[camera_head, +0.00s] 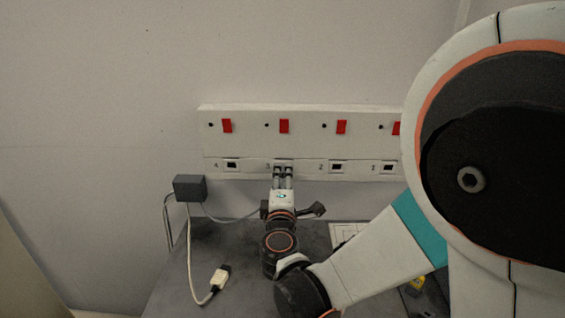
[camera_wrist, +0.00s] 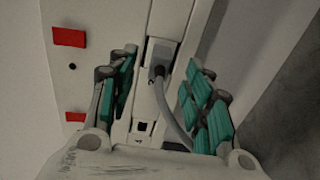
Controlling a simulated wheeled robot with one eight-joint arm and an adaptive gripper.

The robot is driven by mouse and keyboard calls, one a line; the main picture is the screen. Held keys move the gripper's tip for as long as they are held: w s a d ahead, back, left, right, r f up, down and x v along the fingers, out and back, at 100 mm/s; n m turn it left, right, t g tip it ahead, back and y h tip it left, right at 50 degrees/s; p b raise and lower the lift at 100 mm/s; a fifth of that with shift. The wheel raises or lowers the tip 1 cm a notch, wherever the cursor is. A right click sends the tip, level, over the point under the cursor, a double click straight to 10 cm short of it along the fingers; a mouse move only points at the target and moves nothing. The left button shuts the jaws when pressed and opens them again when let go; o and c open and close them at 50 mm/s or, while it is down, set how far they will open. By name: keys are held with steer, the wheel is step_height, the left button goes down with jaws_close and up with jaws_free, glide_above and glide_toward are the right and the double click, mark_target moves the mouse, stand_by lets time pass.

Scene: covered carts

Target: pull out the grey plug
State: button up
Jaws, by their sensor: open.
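The grey plug (camera_wrist: 157,72) sits in a socket of the white wall panel (camera_wrist: 178,20) in the wrist view, and its grey cable (camera_wrist: 177,128) curves away from it. My gripper (camera_wrist: 161,62) is open, with one teal-padded finger on each side of the plug. Gaps show between the pads and the plug. In the head view my gripper (camera_head: 283,172) is at the lower row of the panel (camera_head: 250,146), over the socket marked 3. It hides the plug there.
Empty sockets (camera_head: 231,167) flank my gripper, with red switches (camera_head: 227,126) above. A grey box (camera_head: 190,188) with cables stands at the left. A white connector (camera_head: 220,278) lies on the dark surface (camera_head: 205,245). A white panelled item (camera_head: 345,234) is right of my gripper.

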mark_target(283, 175)
steer(key=shift+w, duration=2.1)
steer(key=shift+b, duration=0.45)
jaws_close()
steer(key=shift+s, duration=0.1)
steer(key=shift+s, duration=2.9)
